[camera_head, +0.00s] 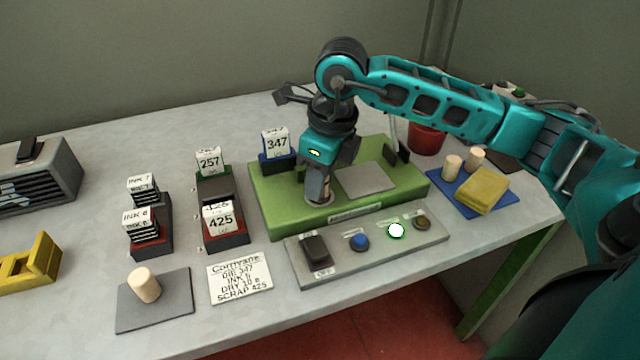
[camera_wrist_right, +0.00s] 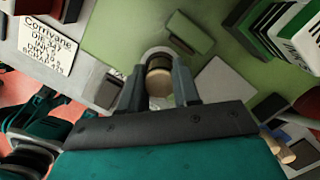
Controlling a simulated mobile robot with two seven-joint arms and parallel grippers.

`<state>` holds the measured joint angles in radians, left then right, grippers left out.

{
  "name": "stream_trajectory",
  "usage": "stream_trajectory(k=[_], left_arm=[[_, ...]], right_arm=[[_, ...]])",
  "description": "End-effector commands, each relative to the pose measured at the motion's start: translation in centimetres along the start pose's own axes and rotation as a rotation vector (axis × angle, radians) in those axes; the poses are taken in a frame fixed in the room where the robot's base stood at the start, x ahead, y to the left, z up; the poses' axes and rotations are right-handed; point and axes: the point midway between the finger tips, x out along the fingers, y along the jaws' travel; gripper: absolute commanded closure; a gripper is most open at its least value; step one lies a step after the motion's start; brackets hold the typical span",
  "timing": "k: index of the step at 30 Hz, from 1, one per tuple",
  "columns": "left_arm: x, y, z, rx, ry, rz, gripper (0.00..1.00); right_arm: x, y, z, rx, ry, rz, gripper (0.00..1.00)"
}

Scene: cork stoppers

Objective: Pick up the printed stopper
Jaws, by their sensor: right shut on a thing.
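My right gripper (camera_head: 318,194) reaches down over the green press base (camera_head: 273,212). In the right wrist view the gripper (camera_wrist_right: 160,88) is shut on a cork stopper (camera_wrist_right: 159,78), one finger on each side. The stopper is at a pale round seat (camera_wrist_right: 154,52) on the green base; whether it touches the seat I cannot tell. Its printed face cannot be made out. In the head view the fingers hide this stopper. Another stopper (camera_head: 144,285) stands on the grey mat (camera_head: 170,314) at the front left. My left gripper is not in view.
A note card (camera_head: 240,277) and die holders (camera_head: 222,225) are left. A blue mat (camera_head: 487,205) with two stoppers and a yellow cloth (camera_head: 483,190) is right.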

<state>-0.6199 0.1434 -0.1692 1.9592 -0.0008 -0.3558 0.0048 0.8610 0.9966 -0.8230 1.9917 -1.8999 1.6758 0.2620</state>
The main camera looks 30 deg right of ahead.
Motion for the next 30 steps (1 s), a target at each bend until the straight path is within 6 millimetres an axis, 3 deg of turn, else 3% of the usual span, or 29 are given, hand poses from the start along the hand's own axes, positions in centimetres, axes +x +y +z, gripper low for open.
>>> stream_trajectory(k=[11,17,20,30], left_arm=[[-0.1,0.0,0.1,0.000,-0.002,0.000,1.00],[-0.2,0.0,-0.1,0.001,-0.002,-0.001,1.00],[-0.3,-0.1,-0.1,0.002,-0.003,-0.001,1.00],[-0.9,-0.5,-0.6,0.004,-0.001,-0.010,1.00]], right_arm=[[-0.4,0.0,0.1,0.000,-0.001,-0.001,1.00],[-2.5,0.0,0.5,-0.001,-0.004,-0.001,1.00],[-4.6,0.0,0.8,-0.001,-0.006,-0.002,1.00],[-14.6,0.0,2.3,-0.001,-0.005,-0.002,1.00]])
